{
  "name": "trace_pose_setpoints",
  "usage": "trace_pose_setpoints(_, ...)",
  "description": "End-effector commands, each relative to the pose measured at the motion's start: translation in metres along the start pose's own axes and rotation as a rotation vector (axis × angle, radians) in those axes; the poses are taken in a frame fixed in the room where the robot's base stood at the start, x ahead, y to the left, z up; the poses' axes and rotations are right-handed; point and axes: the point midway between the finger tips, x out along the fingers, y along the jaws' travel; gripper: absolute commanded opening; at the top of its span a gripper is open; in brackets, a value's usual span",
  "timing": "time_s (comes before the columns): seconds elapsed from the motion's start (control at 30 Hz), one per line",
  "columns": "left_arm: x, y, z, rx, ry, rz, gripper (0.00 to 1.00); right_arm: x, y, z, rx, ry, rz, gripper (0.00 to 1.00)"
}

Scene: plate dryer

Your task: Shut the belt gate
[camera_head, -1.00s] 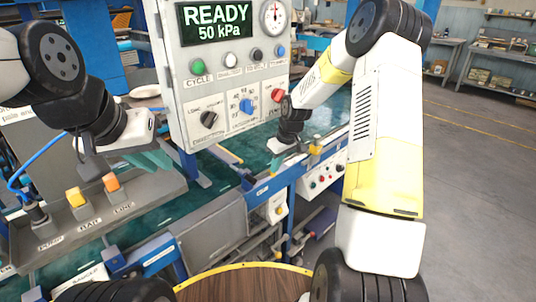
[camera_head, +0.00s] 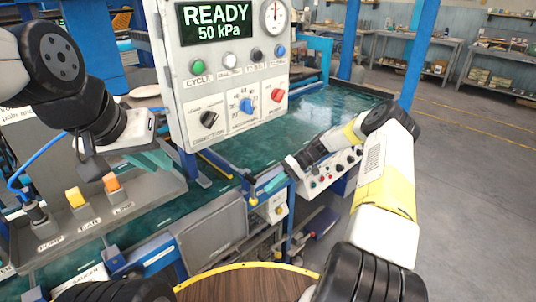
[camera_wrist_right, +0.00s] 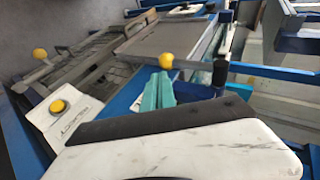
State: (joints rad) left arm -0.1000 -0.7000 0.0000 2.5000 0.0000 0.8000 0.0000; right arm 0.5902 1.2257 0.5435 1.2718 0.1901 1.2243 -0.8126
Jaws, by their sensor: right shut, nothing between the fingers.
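In the head view a yellow knob (camera_head: 252,201) sits at the front edge of the green belt (camera_head: 330,105), near a dark, yellow-edged bar (camera_head: 216,165) on the belt. I cannot tell for sure which part is the gate. My right gripper (camera_head: 275,183) is shut and empty, its teal fingers just right of the knob. In the right wrist view the fingers (camera_wrist_right: 157,92) point at a yellow knob (camera_wrist_right: 166,61) on a thin rod; contact cannot be told. My left gripper (camera_head: 150,160) hangs above the grey button panel at the left; its finger gap is unclear.
A control box (camera_head: 225,75) reading READY, 50 kPa stands over the belt. A white box with a yellow button (camera_wrist_right: 58,106) is near the right gripper. A panel of knobs (camera_head: 335,170) lies beneath my right forearm. The belt's far right stretch is clear.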

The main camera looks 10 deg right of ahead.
Motion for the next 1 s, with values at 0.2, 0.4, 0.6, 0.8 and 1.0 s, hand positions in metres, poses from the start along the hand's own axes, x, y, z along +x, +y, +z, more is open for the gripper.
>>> trace_pose_setpoints(0.2,0.000,0.000,0.000,0.000,0.000,0.000,0.17,0.019,0.006,0.005,0.056,0.001,-0.188,0.00)
trace_pose_setpoints(0.4,0.000,0.000,0.000,0.000,0.000,0.000,0.17,0.030,0.007,0.009,0.095,0.001,-0.322,0.00)
trace_pose_setpoints(0.6,0.000,0.000,0.000,0.000,0.000,0.000,0.17,0.036,0.006,0.011,0.100,0.000,-0.339,0.00)
trace_pose_setpoints(0.8,0.000,0.000,0.000,0.000,0.000,0.000,0.17,0.040,0.006,0.012,0.100,-0.001,-0.338,0.00)
trace_pose_setpoints(1.0,0.000,0.000,0.000,0.000,0.000,0.000,0.17,0.042,0.005,0.013,0.100,-0.003,-0.338,0.00)
